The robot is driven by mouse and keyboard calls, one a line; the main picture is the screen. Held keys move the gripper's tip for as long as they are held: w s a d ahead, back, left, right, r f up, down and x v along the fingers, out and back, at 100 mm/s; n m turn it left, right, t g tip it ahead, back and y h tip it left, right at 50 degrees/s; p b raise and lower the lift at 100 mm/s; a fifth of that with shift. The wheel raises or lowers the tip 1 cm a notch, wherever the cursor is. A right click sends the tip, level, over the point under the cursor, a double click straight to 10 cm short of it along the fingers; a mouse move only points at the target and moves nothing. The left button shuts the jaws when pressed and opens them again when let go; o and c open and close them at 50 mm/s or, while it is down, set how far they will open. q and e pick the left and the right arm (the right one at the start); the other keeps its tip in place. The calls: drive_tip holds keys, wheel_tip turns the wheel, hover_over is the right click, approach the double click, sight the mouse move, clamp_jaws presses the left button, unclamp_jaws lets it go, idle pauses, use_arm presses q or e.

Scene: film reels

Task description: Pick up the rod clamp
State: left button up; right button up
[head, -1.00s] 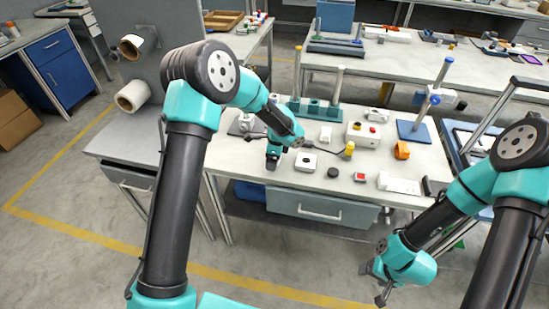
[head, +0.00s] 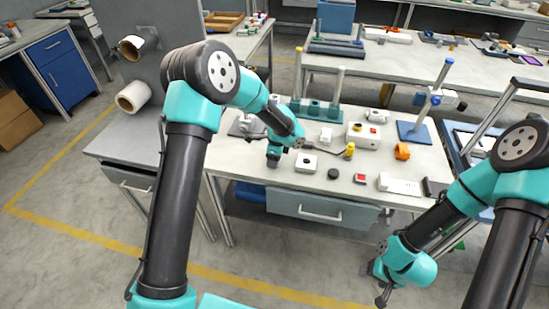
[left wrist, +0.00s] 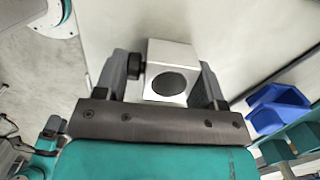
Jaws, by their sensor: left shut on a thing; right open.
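The rod clamp (left wrist: 168,72) is a pale grey block with a dark round hole and a black knob on its left side. It sits between the two fingers of my left gripper (left wrist: 165,88) in the left wrist view, and the gripper is shut on it. In the head view my left gripper (head: 272,160) is over the left front part of the workbench, and the clamp there is hidden by the gripper and arm. My right gripper (head: 378,284) is open, low in front of the bench and away from the objects on it.
The workbench (head: 235,168) also holds a green rod rack (head: 315,108), a white control box (head: 368,134), a white block with a hole (head: 306,163), a black disc (head: 333,173) and an orange part (head: 402,151). A blue-based stand (head: 414,132) stands at right. Blue bins (left wrist: 278,105) show in the wrist view.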

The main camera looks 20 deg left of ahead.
use_arm(q)
drive_tip(key=shift+r, duration=1.65)
drive_tip(key=s+d, duration=0.2)
drive_tip(key=s, duration=0.5)
drive_tip(key=s+d+r, duration=0.1)
drive_tip(key=s+d, duration=0.1)
drive_tip(key=s, duration=0.6)
drive_tip(key=shift+s+d+r, duration=0.2)
drive_tip(key=shift+r, duration=0.1)
drive_tip(key=shift+w, duration=0.1)
